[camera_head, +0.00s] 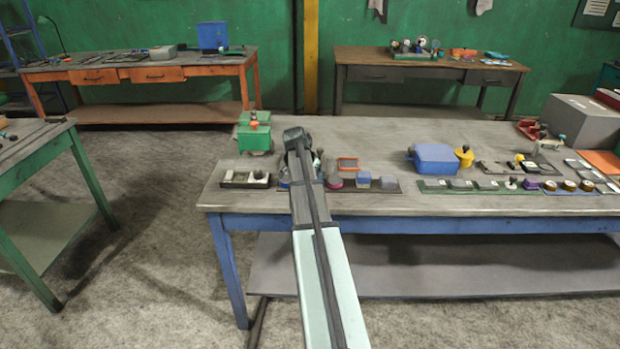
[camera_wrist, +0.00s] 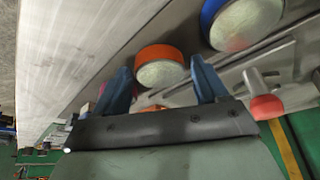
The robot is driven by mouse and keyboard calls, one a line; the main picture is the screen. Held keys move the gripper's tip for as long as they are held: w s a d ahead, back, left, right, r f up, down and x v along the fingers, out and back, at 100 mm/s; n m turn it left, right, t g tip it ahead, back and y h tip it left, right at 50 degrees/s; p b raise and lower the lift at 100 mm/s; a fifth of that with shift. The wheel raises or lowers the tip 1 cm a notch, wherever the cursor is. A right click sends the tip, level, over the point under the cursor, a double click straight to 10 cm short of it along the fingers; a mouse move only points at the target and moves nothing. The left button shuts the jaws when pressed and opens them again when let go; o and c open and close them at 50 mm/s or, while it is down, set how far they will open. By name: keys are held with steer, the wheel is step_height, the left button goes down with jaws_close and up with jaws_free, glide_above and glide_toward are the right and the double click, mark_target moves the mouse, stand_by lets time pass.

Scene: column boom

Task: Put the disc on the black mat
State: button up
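My gripper (camera_wrist: 160,66) is open, with its two blue fingers apart. An orange-rimmed round piece with a pale face (camera_wrist: 161,73) shows between the fingertips, with a gap on each side; I cannot tell whether it is the disc. A blue-rimmed round piece (camera_wrist: 242,24) is beyond the right finger. In the head view my arm hides the gripper and the pieces under it. A dark flat strip (camera_head: 386,188) with small blocks on it lies at the table's front edge; I cannot tell whether it is the black mat.
The grey table (camera_head: 340,130) has a clear middle. A black tray (camera_head: 245,180) and a green box (camera_head: 254,137) stand left of my arm. A blue box (camera_head: 434,158) and yellow pot (camera_head: 464,156) are right. Gold round pieces (camera_head: 569,186) sit further right. A red-tipped piece (camera_wrist: 266,106) is near the right finger.

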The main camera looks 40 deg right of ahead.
steer(key=shift+o, duration=0.6)
steer(key=shift+r, duration=0.2)
steer(key=v, duration=1.2)
